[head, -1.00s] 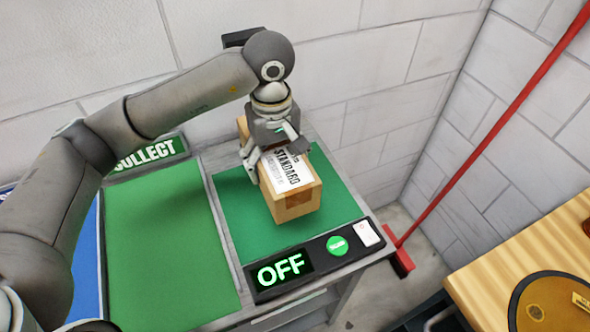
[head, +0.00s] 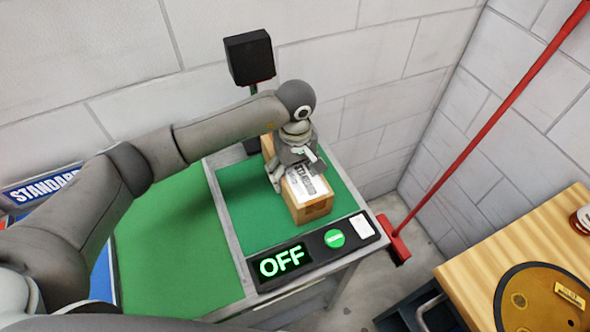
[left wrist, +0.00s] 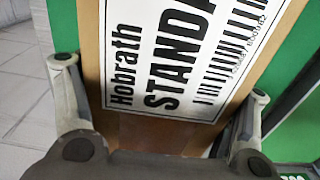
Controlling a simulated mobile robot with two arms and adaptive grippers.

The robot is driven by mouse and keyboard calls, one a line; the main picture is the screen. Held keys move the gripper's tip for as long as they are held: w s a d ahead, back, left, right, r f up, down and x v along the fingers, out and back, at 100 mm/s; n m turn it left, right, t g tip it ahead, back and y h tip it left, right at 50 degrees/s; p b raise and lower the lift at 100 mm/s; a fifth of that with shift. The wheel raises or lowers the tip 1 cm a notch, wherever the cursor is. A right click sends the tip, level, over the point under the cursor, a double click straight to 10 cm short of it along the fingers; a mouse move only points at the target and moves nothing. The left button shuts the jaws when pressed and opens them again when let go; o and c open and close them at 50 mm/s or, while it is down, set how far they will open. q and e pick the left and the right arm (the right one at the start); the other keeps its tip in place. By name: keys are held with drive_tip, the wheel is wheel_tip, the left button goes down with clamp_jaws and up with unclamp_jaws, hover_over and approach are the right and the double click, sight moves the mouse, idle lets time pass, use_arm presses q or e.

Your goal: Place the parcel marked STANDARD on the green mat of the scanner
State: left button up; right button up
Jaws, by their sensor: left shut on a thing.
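The parcel marked STANDARD (head: 314,208) is a brown cardboard box with a white label on top. It is over the scanner's green mat (head: 248,228) in the head view; I cannot tell whether its underside touches the mat. My left gripper (head: 294,174) is shut on the parcel from above, with a finger on each side. In the left wrist view the parcel (left wrist: 150,130) fills the space between the fingers, and its label reads "Hobrath STANDA", cut off by the frame. My right gripper is not in view.
The scanner's front panel shows a green OFF display (head: 282,262) and a round green button (head: 334,238). A black box on a post (head: 248,58) stands behind. Another green surface (head: 165,250) lies left. A red pole (head: 490,125) and wooden table (head: 480,250) are right.

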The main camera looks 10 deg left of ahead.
use_arm(q)
drive_tip(key=shift+f, duration=0.1)
drive_tip(key=o, duration=1.9)
drive_tip(key=shift+r, duration=0.2)
wheel_tip(320, 180, up, 11)
drive_tip(key=b, duration=0.4)
drive_tip(key=shift+r, duration=0.4)
